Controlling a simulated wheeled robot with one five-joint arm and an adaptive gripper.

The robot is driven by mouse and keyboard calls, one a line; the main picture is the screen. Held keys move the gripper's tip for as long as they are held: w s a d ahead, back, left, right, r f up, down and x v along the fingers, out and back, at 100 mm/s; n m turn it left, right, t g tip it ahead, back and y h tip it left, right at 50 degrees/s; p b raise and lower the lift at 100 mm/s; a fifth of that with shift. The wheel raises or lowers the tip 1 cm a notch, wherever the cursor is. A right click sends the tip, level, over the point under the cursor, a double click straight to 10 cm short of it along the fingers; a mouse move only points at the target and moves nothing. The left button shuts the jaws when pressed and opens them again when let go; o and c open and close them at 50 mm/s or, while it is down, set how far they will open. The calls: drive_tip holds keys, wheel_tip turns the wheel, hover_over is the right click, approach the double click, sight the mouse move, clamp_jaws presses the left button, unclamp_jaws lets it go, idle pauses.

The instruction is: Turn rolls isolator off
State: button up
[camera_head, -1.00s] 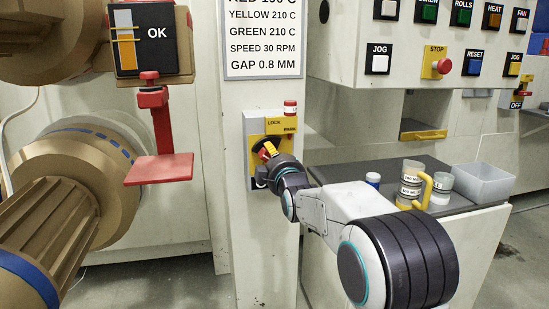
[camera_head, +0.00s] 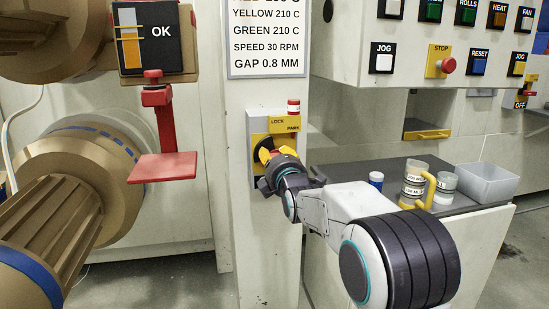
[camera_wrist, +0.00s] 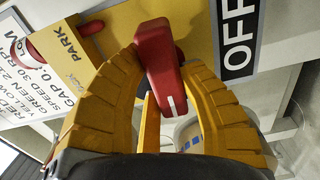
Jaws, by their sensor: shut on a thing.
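The isolator is a grey box with a yellow face (camera_head: 282,125) marked LOCK and PARK, on the pale post. The handle's white line slants towards the lower right of that view. A black OFF label (camera_wrist: 238,40) lies to the right of the handle, and PARK lettering (camera_wrist: 68,45) lies to the left.
A red and white cylinder (camera_head: 293,107) sits on top of the isolator. A red plate on a bracket (camera_head: 163,167) juts out to the left. A bench (camera_head: 345,168) with cups and a clear bin (camera_head: 485,182) stands to the right, below a button panel (camera_head: 400,85).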

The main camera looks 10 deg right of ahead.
drive_tip(key=shift+r, duration=0.1)
idle(0.3)
drive_tip(key=o, duration=1.2)
drive_tip(key=s, duration=1.2)
drive_tip(key=shift+d, duration=0.15)
drive_tip(key=s+r+m+g+p, duration=0.5)
drive_tip(key=s+p, duration=0.6)
drive_tip(key=p, duration=0.3)
drive_tip(key=s+r+m+g+p, duration=0.4)
drive_tip(key=s+r+m+p, duration=0.3)
drive_tip(key=p, duration=0.7)
drive_tip(key=s+r+m+g+p, duration=0.5)
drive_tip(key=s+r+p, duration=0.4)
drive_tip(key=s+p, duration=0.5)
drive_tip(key=shift+s+d+r+m+g, duration=0.15)
drive_tip(key=shift+s+d+m+g, duration=0.15)
drive_tip(key=shift+s+m, duration=0.15)
